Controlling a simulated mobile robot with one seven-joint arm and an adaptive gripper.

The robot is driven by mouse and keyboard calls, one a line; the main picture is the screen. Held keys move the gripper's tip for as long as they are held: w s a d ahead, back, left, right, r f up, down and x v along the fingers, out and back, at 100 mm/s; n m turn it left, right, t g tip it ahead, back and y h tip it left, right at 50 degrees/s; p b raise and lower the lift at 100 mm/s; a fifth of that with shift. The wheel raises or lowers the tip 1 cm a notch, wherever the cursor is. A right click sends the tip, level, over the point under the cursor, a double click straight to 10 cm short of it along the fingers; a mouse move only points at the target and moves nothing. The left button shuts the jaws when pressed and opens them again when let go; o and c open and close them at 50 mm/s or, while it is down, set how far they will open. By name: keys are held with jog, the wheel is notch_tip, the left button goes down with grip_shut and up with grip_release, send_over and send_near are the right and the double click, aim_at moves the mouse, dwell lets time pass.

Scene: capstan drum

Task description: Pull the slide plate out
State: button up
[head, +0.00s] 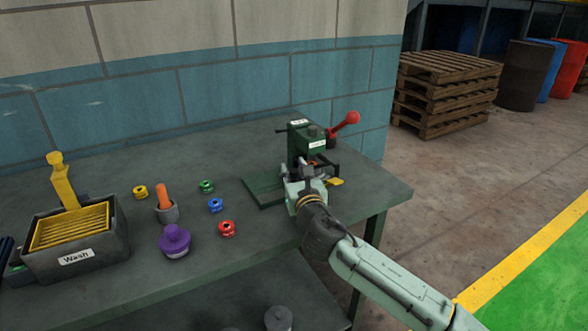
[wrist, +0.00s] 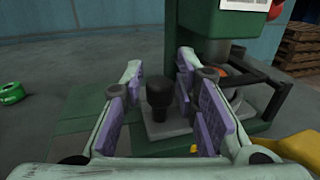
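The green press (head: 300,142) stands at the right end of the table. In the wrist view, the slide plate (wrist: 182,128) is a flat grey plate low in front of the press, partly hidden by my fingers. A black knob (wrist: 160,92) stands upright on it. My gripper (wrist: 158,78) is open, with purple-padded fingers to the left and right of the knob. I cannot tell whether either pad touches it. In the head view, my gripper (head: 308,176) is at the front of the press and hides the knob.
The press has a red-balled lever (head: 350,118) and a dark side bracket (wrist: 268,95). A yellow piece (head: 335,182) lies at its right. Coloured spools, a purple-topped pot (head: 174,238) and a wash bin (head: 75,258) stand to the left. The front middle of the table is clear.

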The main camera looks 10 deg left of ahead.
jog(key=shift+c, duration=0.2)
grip_shut()
dwell(0.5)
